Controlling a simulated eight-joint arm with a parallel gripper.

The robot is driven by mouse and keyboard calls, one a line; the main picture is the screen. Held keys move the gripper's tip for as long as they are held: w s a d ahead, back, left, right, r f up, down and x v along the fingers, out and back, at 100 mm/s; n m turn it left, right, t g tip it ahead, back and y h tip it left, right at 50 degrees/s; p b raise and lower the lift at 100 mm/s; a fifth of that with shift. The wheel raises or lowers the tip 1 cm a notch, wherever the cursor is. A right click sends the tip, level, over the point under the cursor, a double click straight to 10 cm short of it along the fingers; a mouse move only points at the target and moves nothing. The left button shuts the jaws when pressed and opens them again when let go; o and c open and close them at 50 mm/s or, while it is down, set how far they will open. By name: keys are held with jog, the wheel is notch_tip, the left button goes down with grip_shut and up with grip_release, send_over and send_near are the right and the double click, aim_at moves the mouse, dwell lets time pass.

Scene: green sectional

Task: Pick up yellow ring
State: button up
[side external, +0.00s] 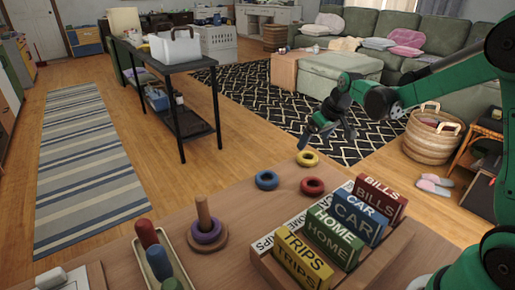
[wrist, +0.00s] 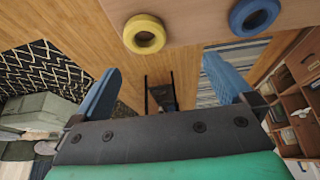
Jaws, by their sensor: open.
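The yellow ring (side external: 307,164) lies flat near the table's far edge, behind a red ring (side external: 312,192) and to the right of a blue ring (side external: 267,187). In the wrist view, the yellow ring (wrist: 131,32) is at the top, with the blue ring (wrist: 237,18) to its right. My gripper (side external: 327,138) is open and empty, raised and seemingly beyond the table's far edge. In the wrist view, the spread blue fingers of my gripper (wrist: 162,80) have floor between them, and the yellow ring is apart from both.
A wooden peg (side external: 203,210) with a purple ring (side external: 206,238) stands on the table (side external: 235,203). A wooden holder (side external: 262,262) with several labelled blocks is at right. A tray (side external: 150,268) holds coloured cylinders at front left. Table space left of the blue ring is clear.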

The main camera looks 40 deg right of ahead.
aim_at(309, 153)
jog(key=d+f, duration=0.1)
jog(key=w+d+f, duration=0.1)
jog(key=shift+f, duration=0.4)
jog(key=shift+x, duration=2.65)
jog(key=shift+s, duration=0.1)
jog(key=c, duration=1.2)
jog(key=shift+r, duration=0.1)
